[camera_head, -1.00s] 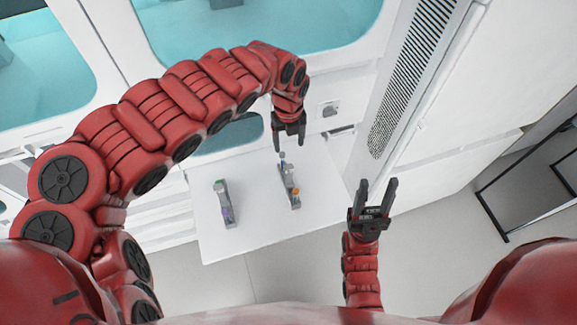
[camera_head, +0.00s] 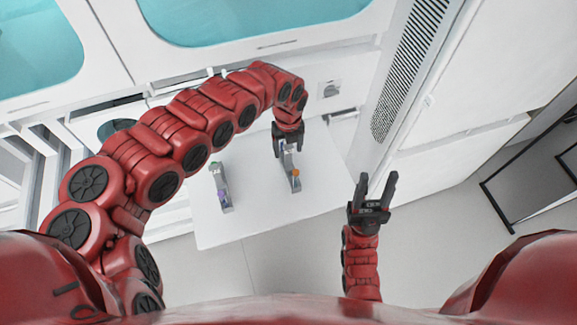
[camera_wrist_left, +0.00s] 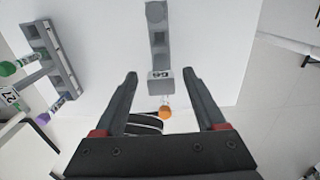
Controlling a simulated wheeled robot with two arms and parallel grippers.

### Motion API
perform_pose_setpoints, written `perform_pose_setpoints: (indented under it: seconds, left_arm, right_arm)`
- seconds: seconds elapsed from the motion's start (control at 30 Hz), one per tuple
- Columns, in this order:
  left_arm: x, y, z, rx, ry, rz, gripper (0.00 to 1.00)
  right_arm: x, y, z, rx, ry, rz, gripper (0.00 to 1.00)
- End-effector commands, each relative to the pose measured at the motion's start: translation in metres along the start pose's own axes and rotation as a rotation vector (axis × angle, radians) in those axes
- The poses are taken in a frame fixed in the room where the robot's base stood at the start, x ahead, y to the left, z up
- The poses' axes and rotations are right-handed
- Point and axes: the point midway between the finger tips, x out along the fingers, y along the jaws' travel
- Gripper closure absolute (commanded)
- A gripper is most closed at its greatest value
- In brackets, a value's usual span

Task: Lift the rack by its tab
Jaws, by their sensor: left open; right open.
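A grey rack (camera_head: 291,172) with an orange-capped tube stands on the white table, below and in front of my left gripper (camera_head: 287,153). In the left wrist view, this rack (camera_wrist_left: 159,48) runs up the middle, with a labelled block and the orange cap (camera_wrist_left: 165,112) between the two fingers. My left gripper (camera_wrist_left: 161,76) is open, its fingers on either side of the block with gaps. Whether they are at its height is unclear. A round-ended grey part (camera_wrist_left: 155,12) shows at the top. My right gripper (camera_head: 377,184) is open and empty, right of the table.
A second grey rack (camera_head: 225,195) with green and purple caps stands to the left on the white table (camera_head: 255,215); it also shows in the left wrist view (camera_wrist_left: 58,58). White cabinets and a vented panel (camera_head: 410,65) stand behind and to the right.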

Motion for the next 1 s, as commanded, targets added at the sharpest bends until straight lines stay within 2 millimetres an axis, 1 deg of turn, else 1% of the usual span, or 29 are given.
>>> perform_pose_setpoints:
  seconds: [0.03,0.1,0.3,0.4,0.57,0.6,1.0]
  left_arm:
    - [0.004,-0.001,-0.003,0.002,0.008,0.003,0.28]
    - [0.013,-0.003,-0.002,0.001,0.006,-0.002,0.28]
    - [0.037,-0.002,-0.001,0.0,0.003,-0.002,0.28]
    - [0.042,-0.002,0.0,0.0,0.0,-0.001,0.28]
    - [0.042,-0.002,0.001,0.0,-0.001,-0.002,0.28]
    - [0.042,-0.002,0.001,0.0,-0.001,-0.002,0.29]
    - [0.041,-0.002,0.001,0.0,-0.001,-0.002,1.0]
  right_arm:
    - [0.007,0.0,-0.001,0.0,0.0,0.0,0.5]
    - [0.011,0.001,-0.002,0.0,0.0,0.0,0.5]
    - [0.015,0.001,-0.003,0.0,0.0,0.0,0.5]
    - [0.015,0.001,-0.003,0.0,0.0,0.0,0.5]
    - [0.015,0.001,-0.003,0.0,0.0,0.0,0.5]
    - [0.015,0.001,-0.003,0.0,0.0,0.0,0.5]
    - [0.015,0.001,-0.003,0.0,0.0,0.0,0.5]
